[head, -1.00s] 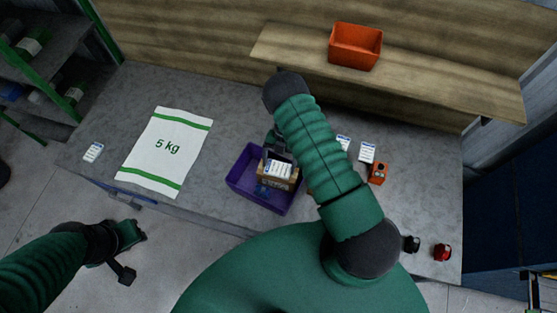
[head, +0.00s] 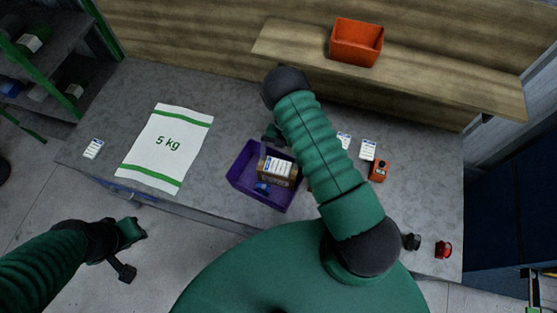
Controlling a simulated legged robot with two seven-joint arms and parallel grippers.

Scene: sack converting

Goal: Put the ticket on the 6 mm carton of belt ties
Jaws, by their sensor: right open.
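A brown carton (head: 277,180) sits in a purple bin (head: 247,187) on the bench, with blue items beside it. A white ticket with a blue band (head: 278,167) lies on the carton; I cannot read a size on the carton. My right gripper (head: 277,146) is open at the far side of the bin, just behind the carton and apart from the ticket. Its arm hides part of the bench right of the bin. My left gripper (head: 136,250) hangs over the floor in front of the bench, holding nothing that I can see; its jaws are unclear.
A white "5 kg" sack (head: 167,150) lies flat left of the bin. Other labels lie at the far left (head: 93,149) and right (head: 367,150), near an orange device (head: 379,171). An orange bin (head: 356,42) stands on the back shelf. A red object (head: 443,250) sits at front right.

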